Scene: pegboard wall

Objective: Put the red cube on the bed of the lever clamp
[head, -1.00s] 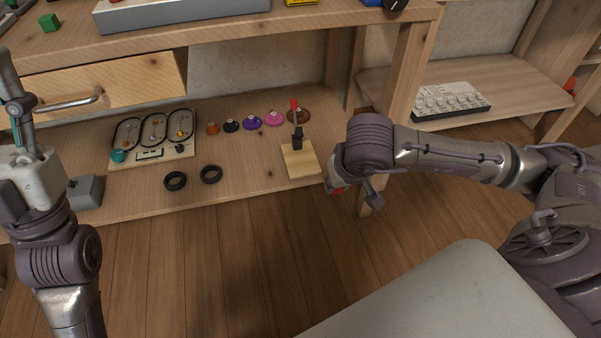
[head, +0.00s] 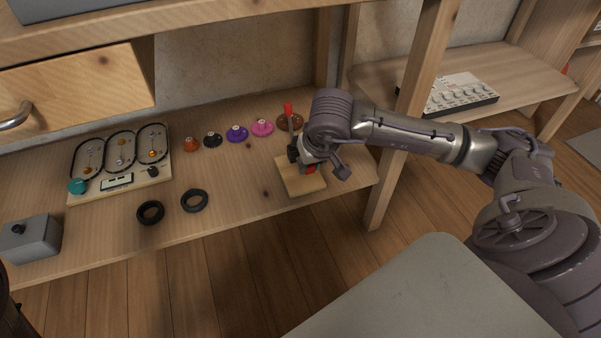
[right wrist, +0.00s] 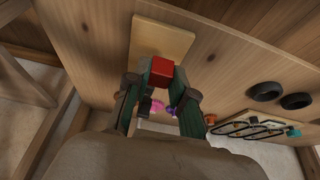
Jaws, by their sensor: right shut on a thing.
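The lever clamp has a light wooden base (head: 300,186), a dark body and an upright red handle (head: 288,109). It stands on the lower shelf, and its base also shows in the right wrist view (right wrist: 163,38). My right gripper (head: 309,165) is shut on the red cube (head: 311,169), which sits between the fingertips in the right wrist view (right wrist: 161,72). Gripper and cube are over the wooden base, beside the clamp body. I cannot tell whether the cube touches the base. My wrist hides part of the clamp. My left gripper is out of view.
Several coloured discs, including a purple one (head: 237,133), lie in a row behind. Two black rings (head: 194,201) lie left of the clamp. A track board (head: 120,160) and a grey box (head: 32,238) are farther left. A shelf post (head: 408,120) stands to the right.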

